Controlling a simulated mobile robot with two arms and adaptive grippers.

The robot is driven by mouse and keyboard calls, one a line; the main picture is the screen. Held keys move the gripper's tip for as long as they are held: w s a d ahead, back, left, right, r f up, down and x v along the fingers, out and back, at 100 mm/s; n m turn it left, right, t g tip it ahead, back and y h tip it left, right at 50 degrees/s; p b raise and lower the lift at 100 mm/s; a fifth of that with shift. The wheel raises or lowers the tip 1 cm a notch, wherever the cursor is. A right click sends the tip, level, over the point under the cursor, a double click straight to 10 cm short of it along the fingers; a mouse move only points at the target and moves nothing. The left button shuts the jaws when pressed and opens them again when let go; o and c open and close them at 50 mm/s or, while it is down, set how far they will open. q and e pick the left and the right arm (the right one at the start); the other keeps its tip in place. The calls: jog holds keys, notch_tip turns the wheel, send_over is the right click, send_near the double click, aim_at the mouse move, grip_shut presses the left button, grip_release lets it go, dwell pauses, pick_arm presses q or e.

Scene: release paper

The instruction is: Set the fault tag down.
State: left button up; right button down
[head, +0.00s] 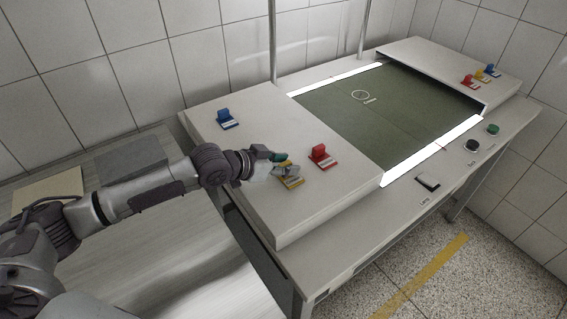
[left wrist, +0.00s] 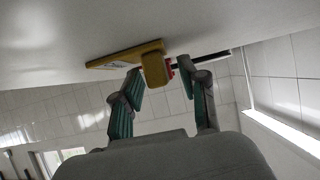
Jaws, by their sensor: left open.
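The fingers stand apart on either side of the grip, and I see no clear contact. My right gripper is not in view.
A red tag (head: 319,155) stands just right of the gripper, and a blue tag (head: 225,118) farther back. A recessed green mat (head: 395,110) lies between the housings. Red, yellow and blue tags (head: 480,75) stand on the far housing. Buttons (head: 472,145) line the front ledge.

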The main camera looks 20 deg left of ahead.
pick_arm(q)
jog(key=shift+r, duration=0.2)
jog(key=shift+s+a+r, duration=0.1)
jog(key=shift+s+a, duration=0.2)
jog(key=b+v, duration=0.1)
jog(key=v, duration=0.9)
jog(key=shift+s+a+r, duration=0.1)
jog(key=shift+s+r, duration=0.05)
jog(key=shift+s, duration=0.1)
jog(key=shift+s+a+r, duration=0.15)
jog(key=shift+s+r, duration=0.05)
